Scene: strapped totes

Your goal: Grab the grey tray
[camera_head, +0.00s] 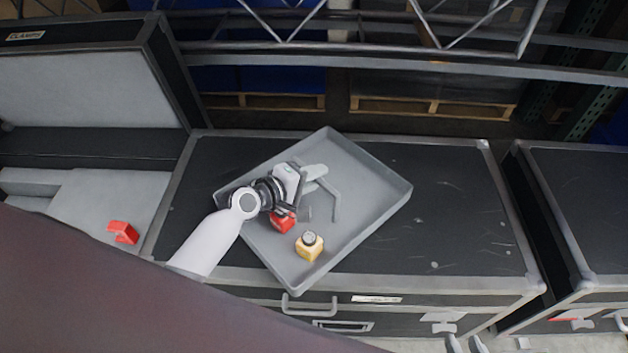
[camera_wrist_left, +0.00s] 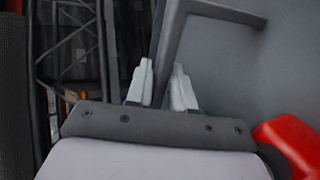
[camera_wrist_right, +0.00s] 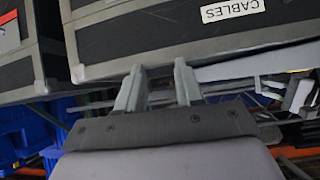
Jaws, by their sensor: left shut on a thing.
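The grey tray (camera_head: 365,210) lies turned at an angle on the dark case top. It has a thin grey upright handle (camera_head: 334,200). My left gripper (camera_head: 318,183) is over the tray. In the left wrist view its fingers (camera_wrist_left: 162,85) are shut around the grey handle bar (camera_wrist_left: 172,40). The tray holds a red block (camera_head: 283,223), partly hidden by my gripper, and a yellow block (camera_head: 309,246) with a round grey top. My right gripper (camera_head: 465,345) shows at the bottom edge, in front of the case. In the right wrist view its fingers (camera_wrist_right: 160,88) are apart and empty.
The dark case (camera_head: 445,220) has bare top to the right of the tray. Another case (camera_head: 585,190) stands to the right across a gap. A red object (camera_head: 122,232) lies on a grey insert at left. Metal truss (camera_head: 400,50) runs behind.

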